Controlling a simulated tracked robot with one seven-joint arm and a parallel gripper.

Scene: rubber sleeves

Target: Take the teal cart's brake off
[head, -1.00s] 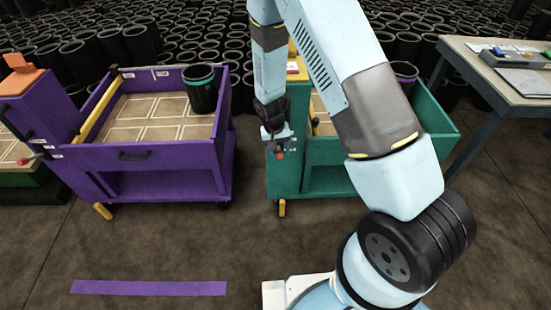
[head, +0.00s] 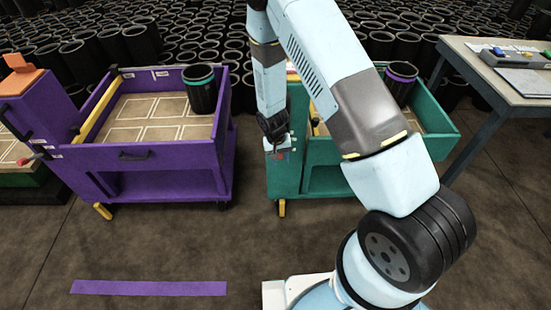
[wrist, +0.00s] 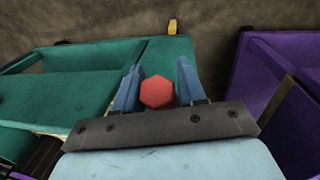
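The teal cart (head: 350,152) stands right of centre in the head view, partly behind my arm. It also shows in the wrist view (wrist: 60,95). The red knob (wrist: 157,91) of its brake lever shows in the wrist view between my two blue fingers. My gripper (head: 277,150) is at the cart's left end panel, pointing down. Its fingers (wrist: 157,82) look open around the knob, with a small gap at the right finger. The lever behind the knob is hidden.
A purple cart (head: 150,160) with a teal-banded sleeve (head: 200,90) stands to the left. A purple-banded sleeve (head: 402,80) stands in the teal cart. A workbench (head: 500,75) is at right. The floor in front is clear, with a purple strip (head: 148,287).

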